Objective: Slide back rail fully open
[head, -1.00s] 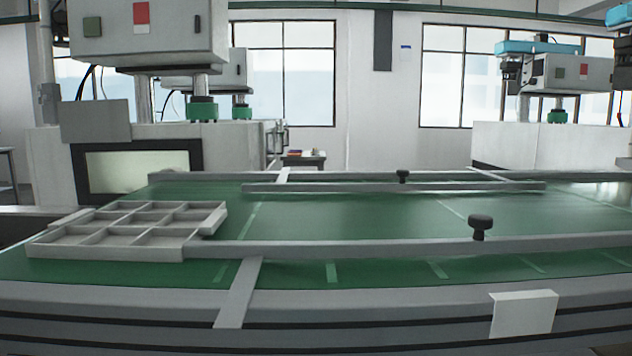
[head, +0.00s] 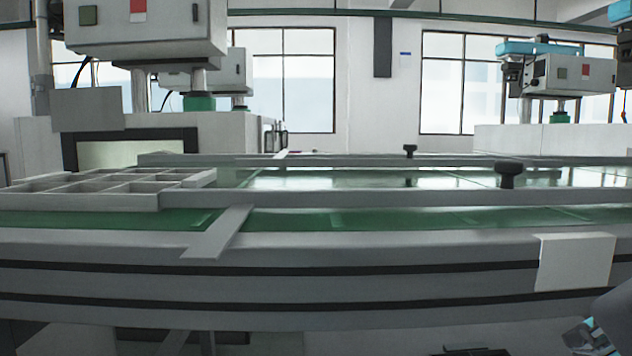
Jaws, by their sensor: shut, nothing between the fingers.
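The back rail (head: 340,161) is a long grey bar across the far side of the green surface (head: 345,180) in the head view. A black knob (head: 409,150) stands upright on it. A nearer grey rail (head: 390,198) runs parallel in front, with a larger black knob (head: 509,170). The low viewing angle makes it hard to tell how far the back rail stands from the far edge. Part of my arm shows at the lower right corner, well in front of the rails. I cannot make out my gripper's fingers.
A grey compartment tray (head: 85,190) sits at the left end of the surface. A grey crossbar (head: 218,234) spans the near side. A white plate (head: 576,262) hangs on the front frame (head: 380,255). Machines stand behind at left and right.

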